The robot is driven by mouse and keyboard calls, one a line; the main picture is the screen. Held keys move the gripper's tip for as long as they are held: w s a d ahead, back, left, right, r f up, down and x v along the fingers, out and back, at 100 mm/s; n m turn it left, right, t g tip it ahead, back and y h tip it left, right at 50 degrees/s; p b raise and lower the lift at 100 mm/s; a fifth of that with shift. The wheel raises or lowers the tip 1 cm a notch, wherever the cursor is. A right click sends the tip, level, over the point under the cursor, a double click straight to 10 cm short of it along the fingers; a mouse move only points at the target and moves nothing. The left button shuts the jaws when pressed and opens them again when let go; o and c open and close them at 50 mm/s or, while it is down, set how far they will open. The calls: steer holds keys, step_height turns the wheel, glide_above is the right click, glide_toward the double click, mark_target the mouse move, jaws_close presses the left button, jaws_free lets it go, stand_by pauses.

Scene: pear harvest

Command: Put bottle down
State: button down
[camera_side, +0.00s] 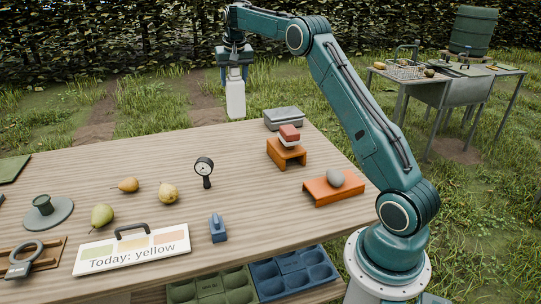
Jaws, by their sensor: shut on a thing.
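A white bottle (236,99) hangs upright from my gripper (235,72) in the side view. My gripper points down and is shut on the bottle's upper part, which is partly hidden by the fingers. In the picture the bottle shows against the grass beyond the far edge of the wooden table (120,165). Its base appears clear of the tabletop. I cannot tell its exact height or whether it is over the table.
A grey case (284,118) lies at the far right edge. Orange stands (287,153) (333,188) hold blocks and a grey stone. The far left-middle tabletop is clear.

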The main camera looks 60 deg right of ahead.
mark_target(238, 107)
step_height(238, 107, down, 16)
steer(key=shift+r, duration=0.2)
stand_by(0.7)
steer(key=shift+f, duration=0.1)
steer(key=shift+f, duration=2.2)
steer(key=c, duration=0.6)
jaws_free()
steer(key=v, duration=1.2)
steer(key=shift+r, duration=0.1)
